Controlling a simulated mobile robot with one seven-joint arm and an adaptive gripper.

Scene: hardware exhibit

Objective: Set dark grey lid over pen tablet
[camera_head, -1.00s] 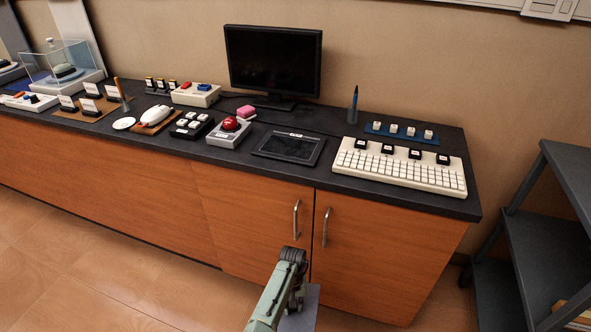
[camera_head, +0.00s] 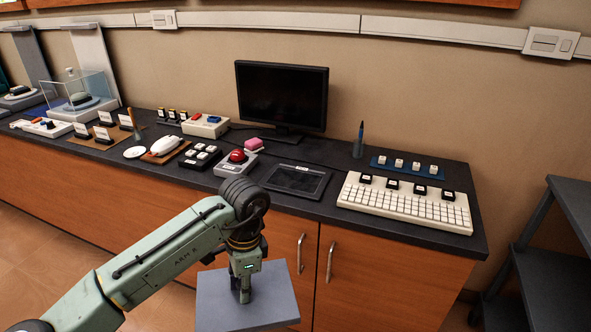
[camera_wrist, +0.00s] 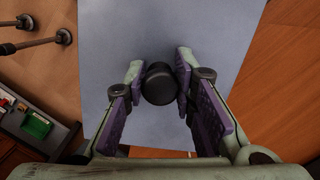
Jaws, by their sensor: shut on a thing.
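The dark grey lid (camera_head: 267,301) is a flat rectangular plate with an upright knob. My gripper (camera_head: 241,288) is shut on the knob and holds the lid in front of the cabinet doors, below the counter's edge. In the wrist view my gripper's purple-padded fingers (camera_wrist: 169,85) stand on both sides of the round black knob (camera_wrist: 158,84), with the lid (camera_wrist: 215,30) spread out beyond. The pen tablet (camera_head: 296,180) lies flat and uncovered on the dark counter, in front of the monitor, up and to the right of my gripper in the head view.
A white keyboard (camera_head: 405,203) is right of the tablet. A grey box with a red button (camera_head: 237,157) is on its left. The monitor (camera_head: 282,97) and a pen in a stand (camera_head: 359,140) are behind. Cabinet handles (camera_head: 301,254) jut out near the lid. A dark shelf (camera_head: 550,285) stands at right.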

